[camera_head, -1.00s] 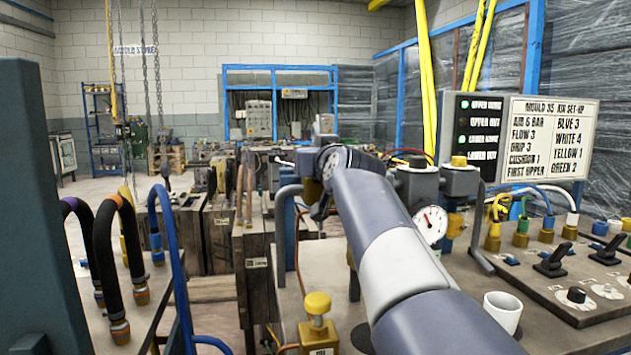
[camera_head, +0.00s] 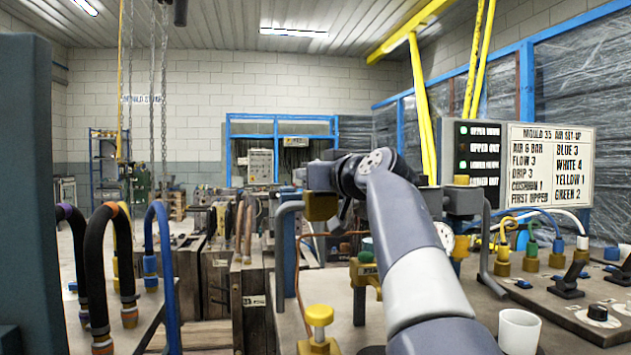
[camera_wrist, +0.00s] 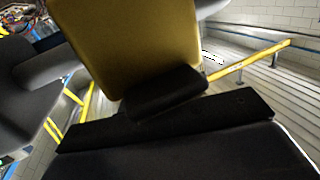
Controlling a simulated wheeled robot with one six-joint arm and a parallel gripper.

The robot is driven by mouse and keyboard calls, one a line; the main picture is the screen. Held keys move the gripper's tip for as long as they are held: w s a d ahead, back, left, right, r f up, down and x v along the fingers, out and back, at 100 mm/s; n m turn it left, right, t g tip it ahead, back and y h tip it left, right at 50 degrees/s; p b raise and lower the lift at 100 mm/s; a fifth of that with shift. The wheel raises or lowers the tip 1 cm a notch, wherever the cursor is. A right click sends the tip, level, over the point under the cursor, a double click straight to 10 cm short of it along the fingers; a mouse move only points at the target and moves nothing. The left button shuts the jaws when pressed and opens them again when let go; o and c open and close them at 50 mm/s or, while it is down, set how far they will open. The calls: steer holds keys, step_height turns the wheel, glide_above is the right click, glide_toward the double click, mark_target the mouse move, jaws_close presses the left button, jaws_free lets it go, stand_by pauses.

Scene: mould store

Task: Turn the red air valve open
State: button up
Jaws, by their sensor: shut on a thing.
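I see no red valve handle in either view. My gripper (camera_head: 340,209) is at the left end of my arm, near the upper end of a grey bent pipe (camera_head: 288,225). A gold-brown block (camera_head: 320,206) is right beside it in the head view. In the wrist view a large gold-brown face (camera_wrist: 150,45) fills the upper middle, with a black pad (camera_wrist: 166,92) and a black bar (camera_wrist: 165,124) close below it. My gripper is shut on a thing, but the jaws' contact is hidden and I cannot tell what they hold.
A yellow knob (camera_head: 320,316) on a brass base and a white cup (camera_head: 519,331) stand in front. A control panel (camera_head: 590,312) and a set-up sign (camera_head: 548,165) are at right. Black hoses (camera_head: 95,265) and a blue hose (camera_head: 170,270) rise at left.

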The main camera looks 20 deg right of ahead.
steer(key=n+g+y, duration=0.1)
steer(key=n+y, duration=0.1)
steer(key=y, duration=0.2)
steer(key=shift+s+a+r+n+g+y+p, duration=0.15)
steer(key=shift+n+g+y+p, duration=0.3)
steer(key=shift+n+y, duration=0.5)
steer(key=shift+s+a+f+n+g+y+p, duration=0.1)
steer(key=shift+a+n+g+y+p, duration=0.15)
steer(key=shift+n+g+y, duration=0.6)
steer(key=shift+r+t+y, duration=0.1)
steer(key=shift+t+y, duration=0.2)
steer(key=o, duration=1)
steer(key=p+v, duration=0.1)
steer(key=v, duration=1)
steer(key=shift+w, duration=0.1)
steer(key=shift+w, duration=0.1)
steer(key=b+x, duration=0.1)
steer(key=x, duration=0.9)
steer(key=shift+w+a, duration=0.25)
steer(key=shift+a, duration=0.1)
